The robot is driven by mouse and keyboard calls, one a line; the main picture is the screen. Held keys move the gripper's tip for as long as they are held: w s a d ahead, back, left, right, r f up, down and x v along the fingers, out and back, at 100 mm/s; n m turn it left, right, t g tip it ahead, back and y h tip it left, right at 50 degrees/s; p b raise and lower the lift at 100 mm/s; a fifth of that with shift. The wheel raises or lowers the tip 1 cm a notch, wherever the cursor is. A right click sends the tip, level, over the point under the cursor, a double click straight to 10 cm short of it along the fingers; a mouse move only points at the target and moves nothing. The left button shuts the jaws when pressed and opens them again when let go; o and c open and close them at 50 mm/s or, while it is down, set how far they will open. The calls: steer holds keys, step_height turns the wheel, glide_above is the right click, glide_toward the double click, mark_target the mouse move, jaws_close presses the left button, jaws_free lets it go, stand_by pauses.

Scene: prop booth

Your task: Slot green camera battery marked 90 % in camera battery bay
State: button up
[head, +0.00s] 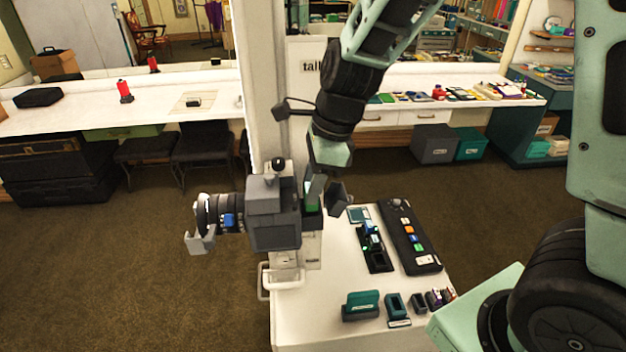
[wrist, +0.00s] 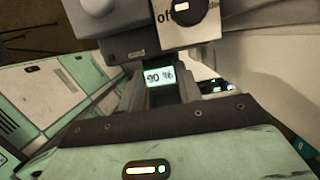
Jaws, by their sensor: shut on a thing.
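The camera (head: 273,225) is a grey body with a lens pointing left, at the left end of the white counter. My gripper (head: 321,192) is at its right side, pointing down. The gripper is shut on the green battery (head: 312,198), held close against the camera's right side.
On the counter (head: 325,290) stand a black charger (head: 376,252) with a battery in it, a black control panel (head: 410,237) with coloured buttons, a teal block (head: 361,305) and several small holders along the front. A pale pillar (head: 262,90) rises behind the camera.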

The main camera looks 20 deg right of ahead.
steer(key=shift+f+b, duration=0.3)
steer(key=shift+f, duration=0.35)
steer(key=shift+f, duration=0.1)
steer(key=shift+f+b, duration=0.4)
steer(key=shift+f, duration=0.25)
steer(key=o, duration=1.1)
steer(key=shift+r, duration=0.15)
step_height(320, 180, up, 7)
steer(key=p, duration=0.7)
steer(key=shift+p, duration=0.35)
steer(key=shift+d, duration=0.1)
